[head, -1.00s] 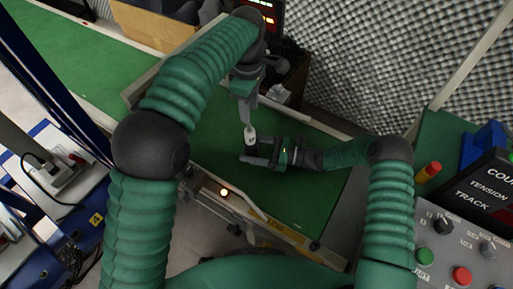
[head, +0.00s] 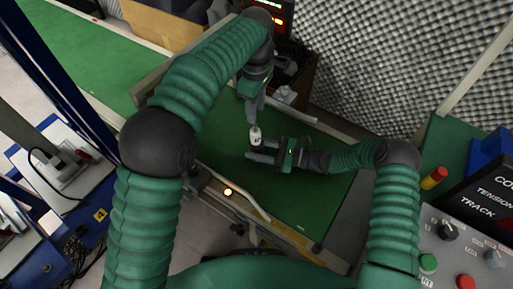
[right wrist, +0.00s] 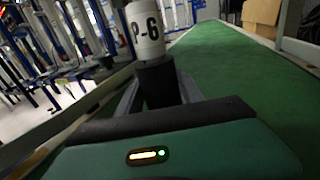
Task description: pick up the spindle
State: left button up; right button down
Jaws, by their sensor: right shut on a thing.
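The spindle (head: 255,133) stands roughly upright over the green belt in the head view, with a white body. In the right wrist view its white part with the label P-6 (right wrist: 145,30) rises above a dark lower part. My right gripper (head: 258,150) is shut on the spindle's dark lower part, coming in from the right; its fingers flank that part in the right wrist view (right wrist: 158,95). My left gripper (head: 254,112) hangs just above the spindle's top, fingers pointing down. Whether it touches the spindle, or is open or shut, I cannot tell.
The green belt (head: 300,195) is clear around the spindle. A metal rail with a yellow strip (head: 285,238) runs along its near edge. A control panel (head: 450,240) with coloured buttons stands at the right. A cardboard box (head: 160,25) is at the far left.

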aim_at(257, 133)
pick_arm(q)
jog(key=o, duration=0.4)
jog(key=shift+s, duration=0.15)
jog(key=shift+c, duration=0.2)
jog(key=shift+o, duration=0.4)
jog(key=s+m+t, duration=0.1)
jog(key=m, duration=0.1)
jog(key=s+d+f+m+t+y, duration=0.1)
jog(key=m, duration=0.1)
jog(key=s+m+t, duration=0.1)
jog(key=m, duration=0.1)
jog(key=shift+s+d+f+t+y, duration=0.15)
jog(key=shift+d+t+y, duration=0.15)
jog(key=shift+d+y, duration=0.1)
jog(key=shift+m+t, duration=0.3)
jog(key=shift+m, duration=0.4)
jog(key=x, duration=1.2)
jog(key=shift+s+f, duration=0.1)
jog(key=shift+s, duration=0.2)
